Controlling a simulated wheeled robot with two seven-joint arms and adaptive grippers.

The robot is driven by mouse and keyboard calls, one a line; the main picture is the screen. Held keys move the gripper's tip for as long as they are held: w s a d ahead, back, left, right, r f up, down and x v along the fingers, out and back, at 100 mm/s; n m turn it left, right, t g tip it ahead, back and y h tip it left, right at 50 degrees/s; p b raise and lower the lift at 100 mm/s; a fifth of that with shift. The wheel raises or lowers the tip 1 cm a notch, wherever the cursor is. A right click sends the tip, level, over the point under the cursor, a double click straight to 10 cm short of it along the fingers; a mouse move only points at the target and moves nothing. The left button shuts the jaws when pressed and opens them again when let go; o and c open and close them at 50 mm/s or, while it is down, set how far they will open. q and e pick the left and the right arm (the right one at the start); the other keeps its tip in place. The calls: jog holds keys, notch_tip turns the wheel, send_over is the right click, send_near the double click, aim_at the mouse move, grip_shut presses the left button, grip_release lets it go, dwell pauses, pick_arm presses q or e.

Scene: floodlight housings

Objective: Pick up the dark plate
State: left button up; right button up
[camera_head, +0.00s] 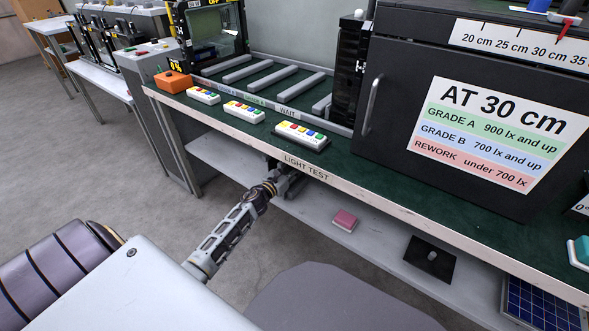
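The dark plate (418,272) is a flat black square with a pale round knob (432,256) near its middle. It lies on the light lower shelf (385,262) under the bench, right of centre. My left gripper (290,180) is at the bench's front edge, just below the "LIGHT TEST" strip, up and to the left of the plate and well apart from it. Its fingers are small and partly in shadow, so I cannot tell whether they are open or shut. My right gripper is not in view.
The bench's front edge (400,207) overhangs the lower shelf. A black cabinet (400,100) and several button boxes stand on the green bench top.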

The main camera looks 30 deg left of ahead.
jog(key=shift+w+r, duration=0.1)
pick_arm(q)
grip_shut()
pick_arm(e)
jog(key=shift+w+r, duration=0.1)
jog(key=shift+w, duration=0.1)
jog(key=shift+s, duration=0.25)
pick_arm(q)
jog(key=shift+r, duration=0.15)
